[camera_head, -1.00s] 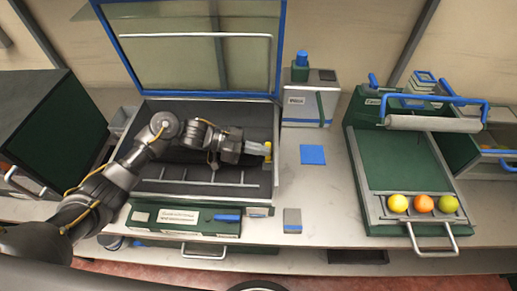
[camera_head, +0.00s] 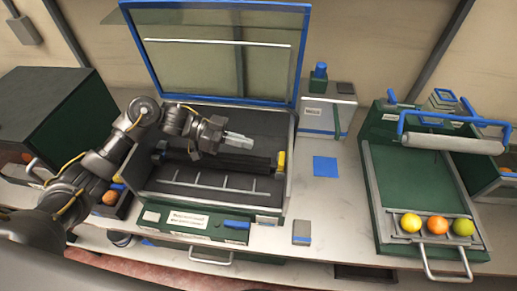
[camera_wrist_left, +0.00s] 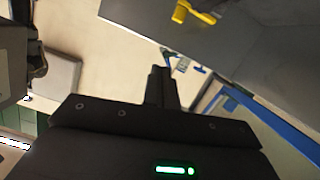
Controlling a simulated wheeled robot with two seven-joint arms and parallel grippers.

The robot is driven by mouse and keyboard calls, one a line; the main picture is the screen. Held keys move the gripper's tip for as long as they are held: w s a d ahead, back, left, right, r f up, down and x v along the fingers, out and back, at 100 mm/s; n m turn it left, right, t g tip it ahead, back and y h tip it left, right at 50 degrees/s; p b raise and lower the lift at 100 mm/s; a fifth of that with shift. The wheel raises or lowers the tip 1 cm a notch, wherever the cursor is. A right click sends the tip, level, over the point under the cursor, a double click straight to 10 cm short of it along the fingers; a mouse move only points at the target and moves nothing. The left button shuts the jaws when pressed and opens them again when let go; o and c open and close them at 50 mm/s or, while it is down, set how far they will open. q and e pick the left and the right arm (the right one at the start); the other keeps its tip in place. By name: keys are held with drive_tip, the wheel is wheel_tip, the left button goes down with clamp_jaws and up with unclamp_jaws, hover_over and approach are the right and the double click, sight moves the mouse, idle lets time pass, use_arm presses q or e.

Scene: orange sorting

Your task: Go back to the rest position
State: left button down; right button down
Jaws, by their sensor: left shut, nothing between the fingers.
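My left gripper (camera_head: 238,140) is over the open grey box (camera_head: 215,185) with the raised blue-framed lid (camera_head: 215,50). Its fingers are together and hold nothing. In the left wrist view the closed dark fingers (camera_wrist_left: 160,88) point away from the camera, with a yellow part (camera_wrist_left: 193,12) above them. In the head view a yellow part (camera_head: 281,162) is at the box's right inner edge, to the right of the gripper and apart from it. My right gripper is not in view.
A green tray (camera_head: 415,185) at the right holds a yellow fruit (camera_head: 411,223), an orange (camera_head: 437,226) and a green fruit (camera_head: 463,228). A grey-white unit with a blue knob (camera_head: 325,110) and a blue square (camera_head: 325,166) are between. A dark green cabinet (camera_head: 60,115) stands left.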

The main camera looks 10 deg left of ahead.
use_arm(q)
drive_tip(key=shift+s+a+r, duration=0.1)
drive_tip(key=shift+a+r, duration=0.1)
drive_tip(key=shift+a, duration=0.3)
drive_tip(key=shift+r, duration=0.1)
